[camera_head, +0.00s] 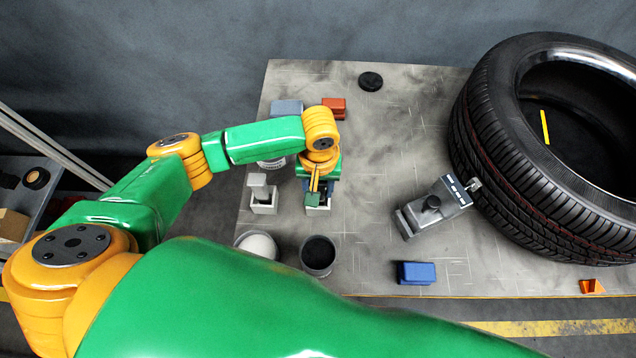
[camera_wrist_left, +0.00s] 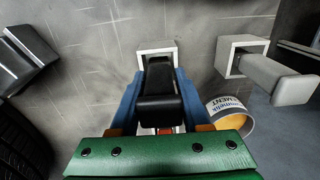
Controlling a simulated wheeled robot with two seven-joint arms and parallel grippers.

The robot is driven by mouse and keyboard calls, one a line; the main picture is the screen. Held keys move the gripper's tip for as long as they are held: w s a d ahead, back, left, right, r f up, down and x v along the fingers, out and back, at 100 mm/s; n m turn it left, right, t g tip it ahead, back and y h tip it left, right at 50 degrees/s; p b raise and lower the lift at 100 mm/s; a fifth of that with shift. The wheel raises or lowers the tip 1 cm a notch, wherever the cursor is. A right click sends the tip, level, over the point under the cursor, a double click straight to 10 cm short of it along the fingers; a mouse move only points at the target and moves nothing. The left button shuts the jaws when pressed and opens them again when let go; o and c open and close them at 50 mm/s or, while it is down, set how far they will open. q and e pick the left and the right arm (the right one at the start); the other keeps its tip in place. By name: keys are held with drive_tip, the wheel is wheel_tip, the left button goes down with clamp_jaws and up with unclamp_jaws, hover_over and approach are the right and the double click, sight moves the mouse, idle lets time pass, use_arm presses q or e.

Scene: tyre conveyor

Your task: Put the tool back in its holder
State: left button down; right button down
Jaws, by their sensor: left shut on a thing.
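My left gripper (camera_head: 319,187) is shut on a dark tool (camera_wrist_left: 160,106), which sits between its blue fingers in the left wrist view. A pale square holder (camera_head: 318,207) is at the tool's lower end. Its rim (camera_wrist_left: 157,46) shows just beyond the tool in the left wrist view. The tool lines up with this holder, but I cannot tell how deep it is in the opening. A second pale holder (camera_head: 264,207) stands to the left with a grey-handled tool (camera_head: 258,182) in it. My right gripper is not in view.
A cement can (camera_wrist_left: 232,118) and two cups, one dark (camera_head: 318,254) and one white (camera_head: 258,243), are close by. A grey device (camera_head: 432,207) lies between the holders and a large tyre (camera_head: 490,150). Blue (camera_head: 415,272) and red (camera_head: 334,106) blocks lie on the table.

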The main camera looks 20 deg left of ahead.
use_arm(q)
drive_tip(key=shift+c, duration=1.5)
unclamp_jaws()
